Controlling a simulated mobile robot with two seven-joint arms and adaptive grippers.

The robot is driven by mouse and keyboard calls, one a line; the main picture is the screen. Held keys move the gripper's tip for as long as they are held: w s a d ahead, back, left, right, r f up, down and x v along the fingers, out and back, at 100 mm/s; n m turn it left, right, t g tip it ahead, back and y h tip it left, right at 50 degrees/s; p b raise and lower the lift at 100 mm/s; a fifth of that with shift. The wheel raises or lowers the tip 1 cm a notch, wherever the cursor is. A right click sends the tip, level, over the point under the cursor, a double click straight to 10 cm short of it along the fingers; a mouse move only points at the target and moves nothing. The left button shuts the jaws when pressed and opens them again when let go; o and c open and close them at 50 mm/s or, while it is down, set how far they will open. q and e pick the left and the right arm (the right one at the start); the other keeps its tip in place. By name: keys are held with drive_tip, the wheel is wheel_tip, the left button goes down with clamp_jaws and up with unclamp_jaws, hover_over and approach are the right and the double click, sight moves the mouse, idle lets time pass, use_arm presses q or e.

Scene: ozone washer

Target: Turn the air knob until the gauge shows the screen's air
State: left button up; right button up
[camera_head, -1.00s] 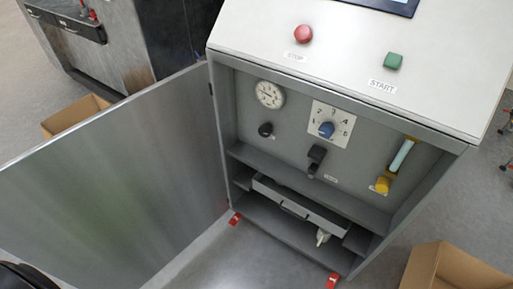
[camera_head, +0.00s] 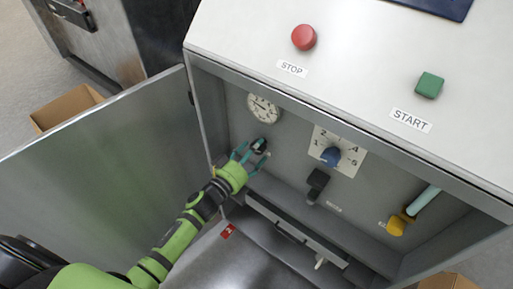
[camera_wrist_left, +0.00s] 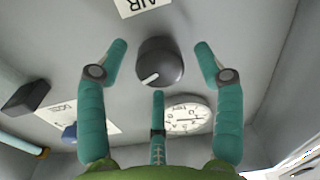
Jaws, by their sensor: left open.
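The air knob (camera_wrist_left: 160,62), dark with a white pointer mark, sits on the cabinet's inner panel under an AIR label (camera_wrist_left: 142,4) in the left wrist view. In the head view the knob (camera_head: 260,145) is beside my fingertips. My left gripper (camera_wrist_left: 160,55) is open, with teal fingers on both sides of the knob and gaps showing; it also shows in the head view (camera_head: 251,152). The round white gauge (camera_head: 263,108) is above the knob in the head view; its reading is too small to tell. Only the screen's lower edge (camera_head: 440,6) shows.
The open metal door (camera_head: 100,170) stands left of my arm. A shelf and drawer (camera_head: 283,217) lie below. STOP (camera_head: 304,37) and START (camera_head: 429,85) buttons are on top.

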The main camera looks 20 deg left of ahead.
use_arm(q)
drive_tip(key=shift+x, duration=0.8)
drive_tip(key=c, duration=1.2)
drive_tip(key=shift+o, duration=0.2)
use_arm(e)
drive_tip(key=shift+w, duration=0.95)
use_arm(q)
drive_tip(key=shift+m, duration=0.3)
use_arm(e)
drive_tip(key=shift+s, duration=0.15)
